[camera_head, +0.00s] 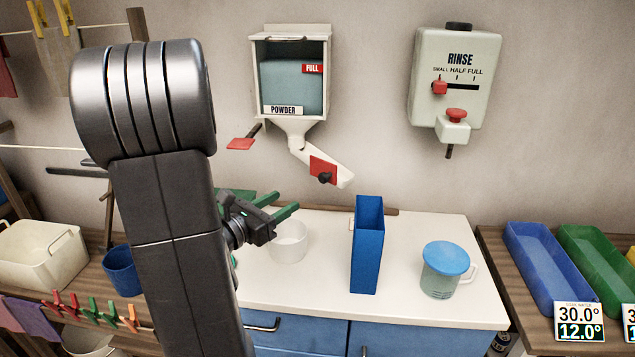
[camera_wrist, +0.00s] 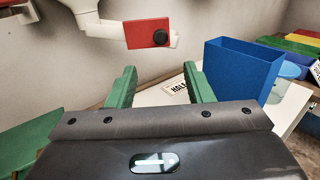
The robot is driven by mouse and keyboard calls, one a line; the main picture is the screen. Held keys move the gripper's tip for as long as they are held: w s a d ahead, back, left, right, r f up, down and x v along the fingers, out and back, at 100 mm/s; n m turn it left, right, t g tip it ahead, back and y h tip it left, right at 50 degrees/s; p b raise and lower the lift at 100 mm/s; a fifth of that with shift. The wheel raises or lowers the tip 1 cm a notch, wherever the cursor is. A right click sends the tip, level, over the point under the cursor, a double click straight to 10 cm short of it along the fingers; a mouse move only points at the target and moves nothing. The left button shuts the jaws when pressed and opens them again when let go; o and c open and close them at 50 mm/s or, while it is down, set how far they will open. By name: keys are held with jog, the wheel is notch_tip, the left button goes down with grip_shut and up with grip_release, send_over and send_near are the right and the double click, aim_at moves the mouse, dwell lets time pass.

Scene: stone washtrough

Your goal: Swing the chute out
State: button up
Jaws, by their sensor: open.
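The chute (camera_head: 313,160) is a white spout under the powder dispenser (camera_head: 293,85) on the wall. It slants down to the right and carries a red plate (camera_head: 323,168) with a dark round knob (camera_head: 324,179). In the wrist view the chute (camera_wrist: 104,30), its red plate (camera_wrist: 144,34) and knob (camera_wrist: 160,37) are at the top, beyond my fingers. My gripper (camera_head: 286,204) has green fingers and is open and empty, below and left of the knob, apart from it. In the wrist view the gripper (camera_wrist: 160,88) shows both fingers spread.
A translucent cup (camera_head: 288,242), a tall blue container (camera_head: 367,245) and a blue-lidded mug (camera_head: 442,270) stand on the white counter (camera_head: 325,280). A red lever (camera_head: 241,143) sticks out left of the chute. The rinse dispenser (camera_head: 455,80) hangs to the right. Wall space right of the chute is clear.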

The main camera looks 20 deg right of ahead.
aim_at(321, 180)
jog(key=p+x, duration=0.2)
jog(key=x, duration=1)
jog(key=shift+w+d, duration=0.1)
jog(key=shift+d, duration=0.15)
grip_shut()
